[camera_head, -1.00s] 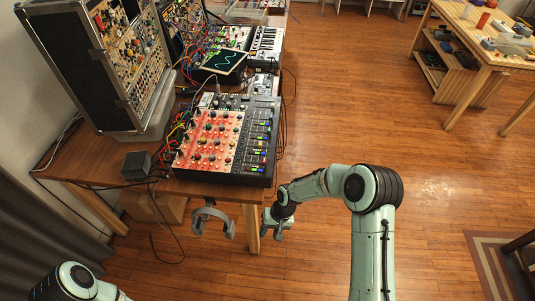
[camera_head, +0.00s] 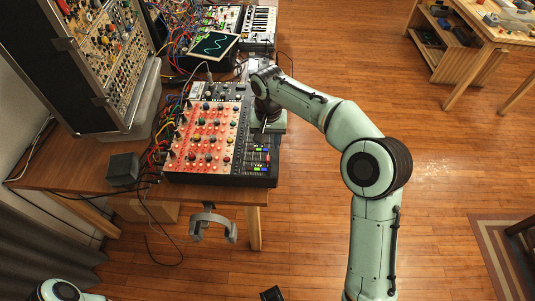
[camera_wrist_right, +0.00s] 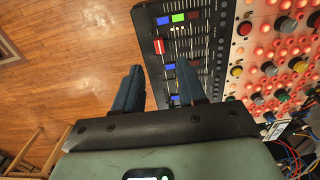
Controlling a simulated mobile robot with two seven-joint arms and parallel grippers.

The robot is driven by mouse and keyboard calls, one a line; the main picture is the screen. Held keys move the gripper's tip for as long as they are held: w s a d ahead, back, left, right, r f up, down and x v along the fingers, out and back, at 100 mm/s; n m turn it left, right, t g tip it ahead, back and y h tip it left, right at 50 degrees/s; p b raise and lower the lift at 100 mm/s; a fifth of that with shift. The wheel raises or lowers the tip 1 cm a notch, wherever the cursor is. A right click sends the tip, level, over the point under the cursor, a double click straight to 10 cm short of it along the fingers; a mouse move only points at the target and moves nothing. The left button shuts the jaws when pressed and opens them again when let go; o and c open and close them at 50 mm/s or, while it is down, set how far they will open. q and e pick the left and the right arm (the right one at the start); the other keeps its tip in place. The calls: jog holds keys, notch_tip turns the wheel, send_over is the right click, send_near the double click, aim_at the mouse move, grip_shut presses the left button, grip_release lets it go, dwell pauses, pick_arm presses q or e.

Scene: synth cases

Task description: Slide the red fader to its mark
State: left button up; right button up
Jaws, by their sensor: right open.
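The red fader (camera_wrist_right: 158,46) shows in the right wrist view as a small red cap on the mixer's dark fader strip. The mixer (camera_head: 207,179) lies on the wooden table, with a red knob panel on its left. My right gripper (camera_wrist_right: 158,72) is open and empty, with its two blue-grey fingers apart below the red cap in that view. In the head view my right gripper (camera_head: 268,125) is over the fader strip, and its wrist hides part of it. I cannot make out the fader's mark.
A tablet (camera_head: 213,45) and a keyboard (camera_head: 262,22) lie behind the mixer. A rack case (camera_head: 95,70) stands at the left, with cables (camera_head: 172,112) beside the mixer. A dark box (camera_head: 123,167) sits at front left.

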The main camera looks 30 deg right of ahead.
aim_at(267, 156)
notch_tip(267, 156, down, 7)
jog(key=shift+r+b, duration=0.2)
jog(key=shift+b, duration=0.15)
jog(key=shift+w+a, duration=0.1)
grip_shut()
